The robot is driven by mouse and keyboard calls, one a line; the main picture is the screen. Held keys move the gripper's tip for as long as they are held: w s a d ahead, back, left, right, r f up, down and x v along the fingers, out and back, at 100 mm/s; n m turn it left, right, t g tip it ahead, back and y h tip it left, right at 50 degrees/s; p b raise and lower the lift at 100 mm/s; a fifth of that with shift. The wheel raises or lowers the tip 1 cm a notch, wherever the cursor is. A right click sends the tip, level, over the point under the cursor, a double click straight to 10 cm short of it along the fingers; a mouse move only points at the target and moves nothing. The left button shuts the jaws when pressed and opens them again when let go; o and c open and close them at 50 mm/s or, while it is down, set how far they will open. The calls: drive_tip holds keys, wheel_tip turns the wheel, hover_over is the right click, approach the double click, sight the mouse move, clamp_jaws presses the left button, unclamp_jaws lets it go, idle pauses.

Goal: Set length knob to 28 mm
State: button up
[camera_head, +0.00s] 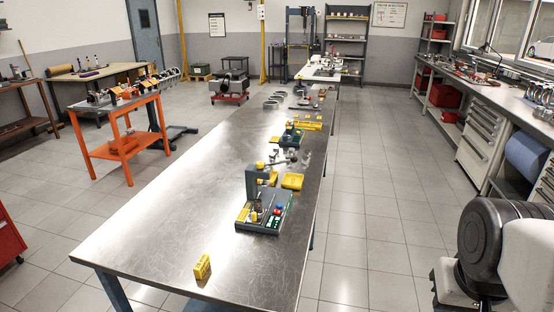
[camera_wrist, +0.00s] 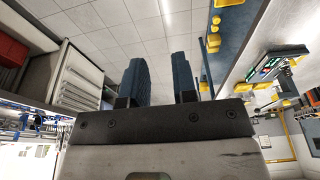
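A grey bench device (camera_head: 256,213) with an upright column, yellow parts, a green panel and red and blue buttons stands on the long steel table. It also shows in the wrist view (camera_wrist: 275,65), at the right and turned over. A second similar device (camera_head: 290,137) stands farther back. I cannot make out the length knob or any mm reading at this size. My gripper (camera_wrist: 159,65) shows in the wrist view with its two dark fingers apart and nothing between them. It is well away from the devices. The head view does not show my gripper.
A small yellow block (camera_head: 203,267) stands near the front end of the steel table (camera_head: 150,225). A yellow tray (camera_head: 292,181) lies beside the near device. My arm is at the lower right, near a side counter with drawers (camera_head: 480,140). The tiled aisle between is clear.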

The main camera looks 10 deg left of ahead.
drive_tip(key=shift+o, duration=1.2)
drive_tip(key=shift+w+r, duration=0.2)
drive_tip(key=shift+w, duration=0.1)
drive_tip(key=shift+o, duration=1.2)
drive_tip(key=w+a+r, duration=0.2)
drive_tip(key=w+r, duration=0.1)
drive_tip(key=w, duration=0.3)
drive_tip(key=w+a+r+m, duration=0.1)
drive_tip(key=w+a+r, duration=0.1)
drive_tip(key=w, duration=0.5)
drive_tip(key=shift+a+r+g, duration=0.3)
drive_tip(key=shift+a+r, duration=0.1)
drive_tip(key=shift+a, duration=0.35)
drive_tip(key=m+g, duration=0.2)
drive_tip(key=m, duration=0.1)
hover_over(260, 162)
drive_tip(key=f, duration=0.4)
drive_tip(key=shift+s+d, duration=0.1)
drive_tip(key=shift+d, duration=0.25)
drive_tip(key=shift+a+f, duration=0.15)
drive_tip(key=shift+a, duration=0.2)
drive_tip(key=shift+f, duration=0.1)
drive_tip(key=shift+f, duration=3.8)
